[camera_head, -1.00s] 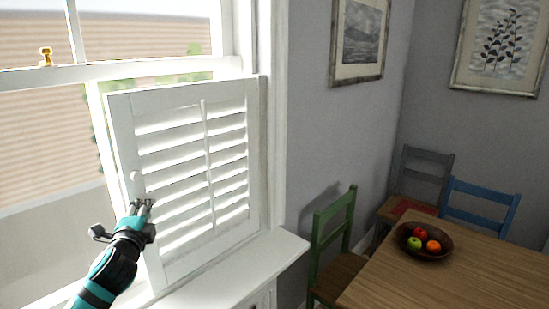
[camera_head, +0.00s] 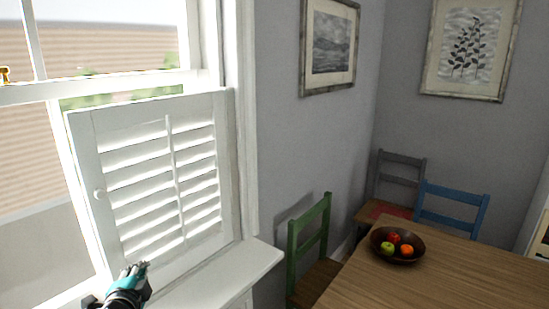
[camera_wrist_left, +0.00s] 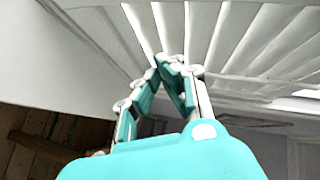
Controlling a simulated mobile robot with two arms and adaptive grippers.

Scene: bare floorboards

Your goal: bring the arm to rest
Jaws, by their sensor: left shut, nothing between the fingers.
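My left gripper (camera_head: 137,271) is low at the bottom left of the head view, in front of the lower edge of a white louvred shutter (camera_head: 165,180). In the left wrist view its fingers (camera_wrist_left: 172,66) come together at the tips, with nothing held. The shutter's slats show behind them; I cannot tell whether they touch. The shutter panel stands swung out from the window, its small round knob (camera_head: 99,194) on the left edge. My right gripper is in neither view.
A white sill (camera_head: 225,275) runs under the shutter. A green chair (camera_head: 312,240), a blue chair (camera_head: 455,207) and a grey chair (camera_head: 400,170) stand round a wooden table (camera_head: 440,275). A dark bowl (camera_head: 380,251) of fruit sits on it. Framed pictures hang on the wall.

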